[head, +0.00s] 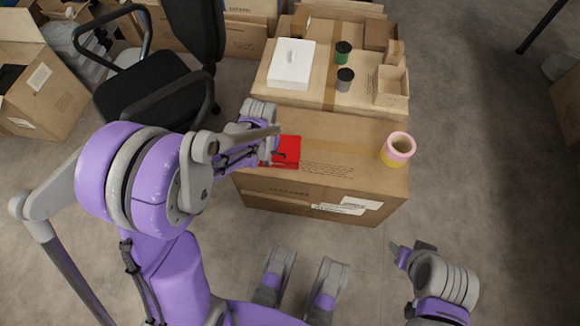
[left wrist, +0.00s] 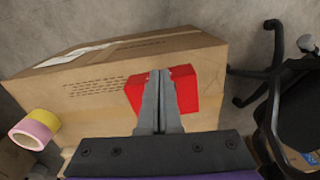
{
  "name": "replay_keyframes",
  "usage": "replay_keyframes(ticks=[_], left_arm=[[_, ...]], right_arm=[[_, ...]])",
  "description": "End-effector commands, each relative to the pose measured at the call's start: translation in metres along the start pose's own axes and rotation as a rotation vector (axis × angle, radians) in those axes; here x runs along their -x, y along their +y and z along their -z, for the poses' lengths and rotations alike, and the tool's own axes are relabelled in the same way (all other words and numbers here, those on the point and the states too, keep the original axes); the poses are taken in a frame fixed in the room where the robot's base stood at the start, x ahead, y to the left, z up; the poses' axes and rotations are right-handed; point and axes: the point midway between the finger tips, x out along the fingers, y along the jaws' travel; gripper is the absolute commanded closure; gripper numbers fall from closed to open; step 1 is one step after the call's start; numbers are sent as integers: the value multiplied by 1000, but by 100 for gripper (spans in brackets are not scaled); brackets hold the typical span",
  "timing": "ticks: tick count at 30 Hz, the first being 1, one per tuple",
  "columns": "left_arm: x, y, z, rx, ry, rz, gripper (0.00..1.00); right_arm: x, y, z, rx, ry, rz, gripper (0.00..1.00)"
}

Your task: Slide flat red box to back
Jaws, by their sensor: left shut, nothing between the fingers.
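The flat red box (head: 288,152) lies on top of the front carton (head: 330,140), toward its left side. In the left wrist view the red box (left wrist: 185,88) shows on both sides of my fingers. My left gripper (head: 276,152) is at the red box, over its left part in the head view. Its fingers (left wrist: 159,80) are shut together with nothing between them. Whether the fingertips touch the box I cannot tell. My right gripper (head: 412,250) is low at the lower right, away from the cartons; its finger opening is unclear.
A pink and yellow tape roll (head: 397,149) stands at the front carton's right end. Behind, another carton bears a white box (head: 292,64), a green-topped can (head: 343,53), a grey can (head: 345,80) and an open small box (head: 391,86). A black chair (head: 155,90) stands left.

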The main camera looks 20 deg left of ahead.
Motion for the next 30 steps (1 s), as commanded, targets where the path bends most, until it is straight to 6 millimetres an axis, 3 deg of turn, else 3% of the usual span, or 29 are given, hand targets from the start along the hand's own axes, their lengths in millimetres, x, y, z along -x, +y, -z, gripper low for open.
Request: replay_keyframes(ticks=[8, 19, 24, 30], left_arm=[[-33, -1, 2, 3, -7, 0, 100], [-111, -1, 1, 3, -7, 0, 100], [-106, -1, 28, 3, -6, 0, 100], [-104, -1, 40, 3, -5, 0, 100]], right_arm=[[-12, 0, -4, 0, -4, 0, 44], [-41, 0, -12, 0, -14, 0, 44], [-42, 0, -12, 0, -14, 0, 44], [-43, 0, -12, 0, -14, 0, 44]])
